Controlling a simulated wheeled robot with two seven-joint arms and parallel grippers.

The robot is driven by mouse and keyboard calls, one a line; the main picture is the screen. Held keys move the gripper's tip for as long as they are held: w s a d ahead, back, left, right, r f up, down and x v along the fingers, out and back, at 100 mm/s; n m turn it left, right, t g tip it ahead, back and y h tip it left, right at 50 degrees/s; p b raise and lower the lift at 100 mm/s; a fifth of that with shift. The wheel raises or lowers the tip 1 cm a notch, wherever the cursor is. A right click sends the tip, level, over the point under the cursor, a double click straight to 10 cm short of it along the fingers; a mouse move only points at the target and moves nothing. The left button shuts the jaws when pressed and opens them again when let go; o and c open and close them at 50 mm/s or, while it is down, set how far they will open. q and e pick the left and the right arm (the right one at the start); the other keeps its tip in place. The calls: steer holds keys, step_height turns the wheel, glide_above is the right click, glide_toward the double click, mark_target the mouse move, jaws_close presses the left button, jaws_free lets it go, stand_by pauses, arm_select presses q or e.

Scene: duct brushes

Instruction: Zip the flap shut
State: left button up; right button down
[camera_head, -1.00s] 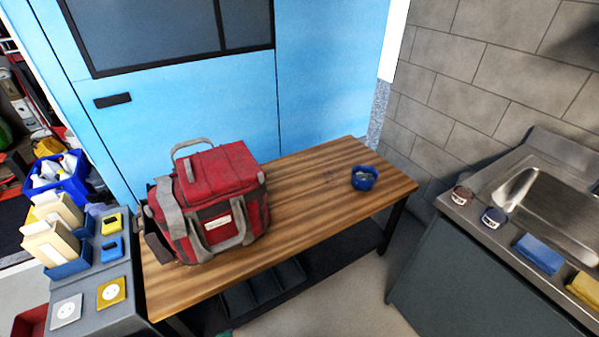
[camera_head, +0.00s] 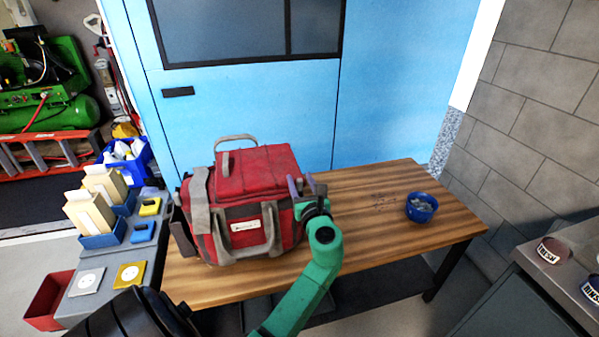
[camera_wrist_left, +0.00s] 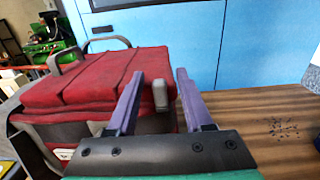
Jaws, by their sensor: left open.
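A red and grey tool bag (camera_head: 250,205) stands on the wooden table. Its red top flap (camera_head: 252,168) lies flat over the bag, with a grey handle loop behind it. My left gripper (camera_head: 300,184) is at the bag's right end, at about flap height. In the left wrist view its two purple fingers (camera_wrist_left: 157,85) are open, with a grey tab (camera_wrist_left: 160,95) at the flap's corner showing between them. The fingers are not closed on it, and I cannot tell whether they touch it. My right gripper is not in view.
A blue bowl with grey contents (camera_head: 421,208) stands on the right of the wooden table (camera_head: 370,240). A side bench with boxes (camera_head: 90,212) is at the left. A blue door and wall stand behind, and a counter is at the right.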

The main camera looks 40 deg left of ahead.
mark_target(297, 174)
arm_select(q)
steer(key=x, duration=0.3)
steer(key=shift+w+a, duration=0.2)
steer(key=shift+a, duration=0.15)
jaws_close()
stand_by(1.1)
